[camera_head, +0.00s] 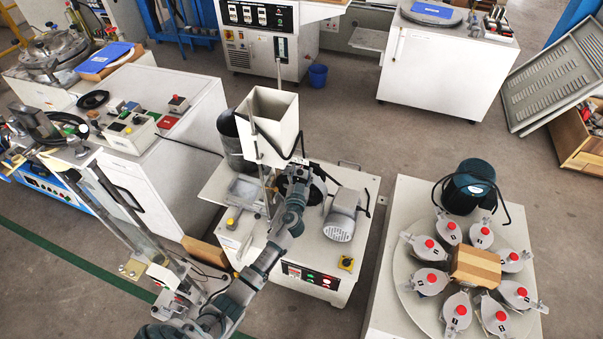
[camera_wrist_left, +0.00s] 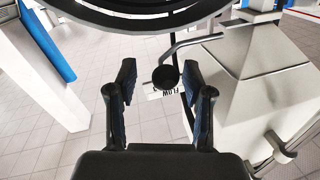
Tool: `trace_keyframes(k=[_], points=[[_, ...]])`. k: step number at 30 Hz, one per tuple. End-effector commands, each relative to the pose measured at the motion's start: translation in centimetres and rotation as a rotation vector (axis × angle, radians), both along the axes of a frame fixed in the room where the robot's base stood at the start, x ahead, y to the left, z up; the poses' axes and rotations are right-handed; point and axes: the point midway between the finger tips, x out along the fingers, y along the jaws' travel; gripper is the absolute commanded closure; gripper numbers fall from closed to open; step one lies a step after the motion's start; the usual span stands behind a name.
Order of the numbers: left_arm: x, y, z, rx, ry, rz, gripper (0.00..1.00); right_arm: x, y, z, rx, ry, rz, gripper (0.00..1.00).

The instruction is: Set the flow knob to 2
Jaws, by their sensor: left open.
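The flow knob (camera_wrist_left: 165,77) is a small black round knob in the left wrist view, on a bent metal rod. A white label (camera_wrist_left: 168,92) marked FLOW shows upside down just below it; I cannot read the knob's setting. My left gripper (camera_wrist_left: 160,76) is open, and the knob appears between its two dark fingertips. I cannot tell whether they touch it. In the head view my left gripper (camera_head: 301,168) is at the white hopper machine (camera_head: 268,125), just right of its hopper. The knob is not discernible there. My right gripper is not in view.
A grey motor (camera_head: 341,214) sits on the machine's base, right of my left arm. A round table (camera_head: 410,262) with several red-topped clamps stands at the right. A white bench (camera_head: 190,118) with control boxes stands at the left. Grey floor lies between the benches.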

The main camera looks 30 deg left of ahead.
Motion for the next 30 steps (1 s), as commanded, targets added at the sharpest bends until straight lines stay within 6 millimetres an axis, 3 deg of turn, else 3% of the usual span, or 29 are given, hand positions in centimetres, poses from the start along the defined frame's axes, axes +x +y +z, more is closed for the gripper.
trace_keyframes(k=[5, 15, 21, 30], points=[[-0.8, -0.4, -0.3, -0.003, 0.002, -0.001, 0.49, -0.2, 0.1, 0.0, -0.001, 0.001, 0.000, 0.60], [-7.3, -4.0, -0.1, 0.002, 0.001, -0.001, 0.49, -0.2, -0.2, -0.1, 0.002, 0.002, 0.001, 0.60], [-10.1, -5.3, 0.0, 0.004, 0.001, 0.000, 0.49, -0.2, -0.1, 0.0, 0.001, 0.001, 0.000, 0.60], [-11.0, -5.6, 0.0, 0.005, 0.000, 0.001, 0.49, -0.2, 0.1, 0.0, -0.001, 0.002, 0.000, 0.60]])
